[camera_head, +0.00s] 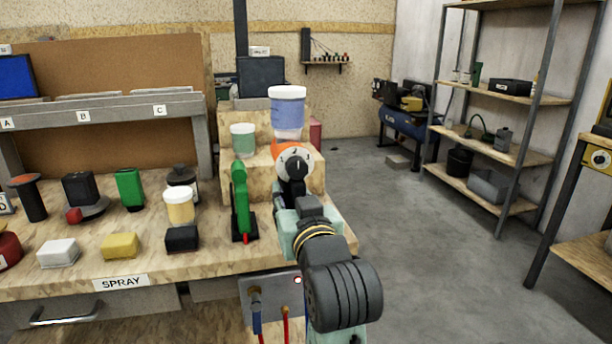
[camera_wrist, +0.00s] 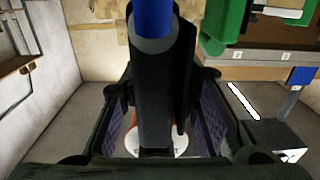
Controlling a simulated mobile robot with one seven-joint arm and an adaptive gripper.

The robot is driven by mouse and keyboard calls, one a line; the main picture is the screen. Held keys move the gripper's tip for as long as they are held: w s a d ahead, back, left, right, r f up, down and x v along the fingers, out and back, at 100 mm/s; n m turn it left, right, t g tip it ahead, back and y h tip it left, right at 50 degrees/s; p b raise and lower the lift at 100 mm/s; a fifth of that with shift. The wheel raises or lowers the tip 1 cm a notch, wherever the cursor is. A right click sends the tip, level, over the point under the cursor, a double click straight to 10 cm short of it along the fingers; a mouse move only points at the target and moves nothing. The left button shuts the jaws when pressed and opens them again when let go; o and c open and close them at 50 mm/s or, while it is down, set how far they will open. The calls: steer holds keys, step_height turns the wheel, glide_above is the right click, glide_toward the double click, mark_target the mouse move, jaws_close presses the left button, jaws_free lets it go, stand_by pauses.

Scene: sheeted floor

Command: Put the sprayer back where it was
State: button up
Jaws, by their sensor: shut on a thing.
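My gripper (camera_wrist: 155,125) is shut on the black upright grip of the sprayer (camera_wrist: 152,85) in the wrist view, fingers on both sides. That view appears upside down; a blue end shows on the grip. An orange body with a white marked disc (camera_head: 292,158) shows beyond my gripper, below a white-lidded blue cup (camera_head: 288,112); the exact join is unclear. To the left, a green sprayer (camera_head: 241,200) stands at the bench's right end, a green cup (camera_head: 243,142) above it.
The wooden bench (camera_head: 75,285) carries a yellow cup (camera_head: 180,208), a black block (camera_head: 182,239), white and yellow blocks and a SPRAY label (camera_head: 122,282). A stepped wooden block (camera_head: 310,178) stands behind my gripper. The floor (camera_head: 420,240) right of the bench is clear up to the shelves.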

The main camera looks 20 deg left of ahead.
steer(key=shift+w+r+p, duration=0.3)
steer(key=shift+w+p, duration=0.1)
steer(key=shift+p, duration=0.3)
steer(key=shift+w+a+f+p, duration=0.1)
steer(key=shift+w+a+f, duration=0.15)
steer(key=shift+w+f, duration=1.05)
steer(key=shift+w+a+f+p, duration=0.15)
steer(key=shift+w+a+f, duration=0.2)
steer(key=shift+w, duration=1.85)
steer(key=shift+w+a+f+p, duration=0.15)
steer(key=shift+w+f, duration=0.75)
steer(key=shift+w, duration=0.85)
steer(key=o, duration=0.5)
steer(key=shift+f, duration=0.25)
steer(key=shift+o, duration=1.1)
steer(key=shift+r, duration=0.1)
